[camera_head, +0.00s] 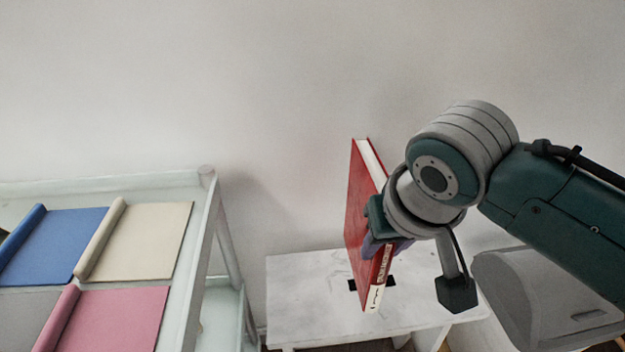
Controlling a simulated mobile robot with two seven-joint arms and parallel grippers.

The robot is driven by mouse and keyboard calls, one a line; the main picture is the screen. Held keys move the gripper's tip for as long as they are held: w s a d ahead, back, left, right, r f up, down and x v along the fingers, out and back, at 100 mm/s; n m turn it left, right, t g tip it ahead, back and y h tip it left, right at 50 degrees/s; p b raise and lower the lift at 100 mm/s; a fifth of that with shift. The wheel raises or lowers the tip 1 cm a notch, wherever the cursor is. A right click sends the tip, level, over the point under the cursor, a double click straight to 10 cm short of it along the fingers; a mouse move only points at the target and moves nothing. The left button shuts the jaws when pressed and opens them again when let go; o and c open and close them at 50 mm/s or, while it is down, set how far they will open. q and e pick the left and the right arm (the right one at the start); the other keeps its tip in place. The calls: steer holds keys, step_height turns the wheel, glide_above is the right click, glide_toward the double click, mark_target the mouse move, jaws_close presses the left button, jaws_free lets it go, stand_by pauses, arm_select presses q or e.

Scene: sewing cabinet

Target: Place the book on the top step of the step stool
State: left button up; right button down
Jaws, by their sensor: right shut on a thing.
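A red book (355,215) with white page edges stands upright over the white step stool (300,298) in the head view. My right gripper (380,235) is shut on the book, gripping it from the right side. The book's lower end is in front of the stool's top step, near a dark slot in it; I cannot tell whether it touches the step. The gripper's wrist hides part of the book's right side. My left gripper is not in view.
A pale shelf unit (208,215) stands at the left, holding folded cloths in blue (50,240), cream (140,240) and pink (110,318). A grey rounded object (530,295) is at the lower right. The wall is behind. The stool's left part is clear.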

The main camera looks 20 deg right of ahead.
step_height(320, 180, down, 4)
steer(key=shift+w+r+b, duration=0.1)
steer(key=shift+b, duration=0.95)
steer(key=shift+f, duration=0.25)
steer(key=shift+f, duration=0.15)
steer(key=c, duration=0.6)
jaws_free()
steer(key=n+p, duration=0.2)
steer(key=p, duration=0.5)
glide_toward(378, 267)
steer(key=s, duration=0.6)
steer(key=s+r+n+y, duration=0.1)
steer(key=s+r+n, duration=0.1)
steer(key=s, duration=0.6)
steer(key=shift+r+n+g, duration=0.3)
steer(key=shift+r+n, duration=0.05)
steer(key=shift+n, duration=0.05)
